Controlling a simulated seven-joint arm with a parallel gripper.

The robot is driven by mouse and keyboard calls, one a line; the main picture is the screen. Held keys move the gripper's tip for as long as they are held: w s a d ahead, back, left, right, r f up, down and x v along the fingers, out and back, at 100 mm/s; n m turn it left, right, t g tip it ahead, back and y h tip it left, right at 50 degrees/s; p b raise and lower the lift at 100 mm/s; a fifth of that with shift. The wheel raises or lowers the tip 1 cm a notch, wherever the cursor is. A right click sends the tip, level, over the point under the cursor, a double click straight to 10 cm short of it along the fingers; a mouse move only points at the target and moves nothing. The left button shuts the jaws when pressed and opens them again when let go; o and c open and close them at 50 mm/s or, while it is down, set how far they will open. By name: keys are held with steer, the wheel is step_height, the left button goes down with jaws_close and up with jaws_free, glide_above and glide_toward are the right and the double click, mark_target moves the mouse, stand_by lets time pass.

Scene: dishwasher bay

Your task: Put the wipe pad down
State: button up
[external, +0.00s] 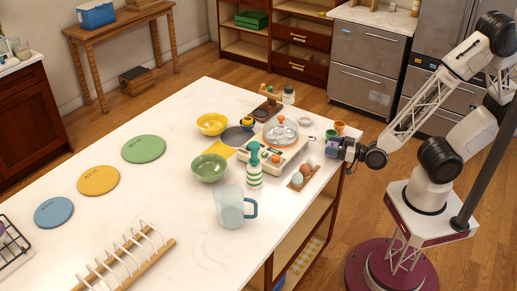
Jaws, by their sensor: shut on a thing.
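My gripper (339,148) is at the right edge of the white island counter. It is shut on a small purple pad (331,146), which I take to be the wipe pad. The pad is seen small and partly hidden by the jaws. It is close to the counter's edge, and I cannot tell whether it touches the top.
By my gripper are an orange cup (339,127), a small green cup (330,134) and an egg tray (304,178). A cooker with a clear lid (281,132), a green-striped bottle (254,168) and a pitcher (230,207) stand left.

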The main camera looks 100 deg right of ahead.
steer(key=shift+x, duration=1.05)
steer(key=shift+w+d+f, duration=0.1)
steer(key=shift+w+f, duration=0.05)
steer(key=shift+f, duration=0.4)
steer(key=shift+f, duration=0.2)
steer(key=o, duration=0.9)
steer(key=shift+f+v, duration=0.15)
steer(key=shift+v, duration=1.8)
steer(key=shift+f+v, duration=0.1)
steer(key=shift+v, duration=1.85)
steer(key=shift+w, duration=0.1)
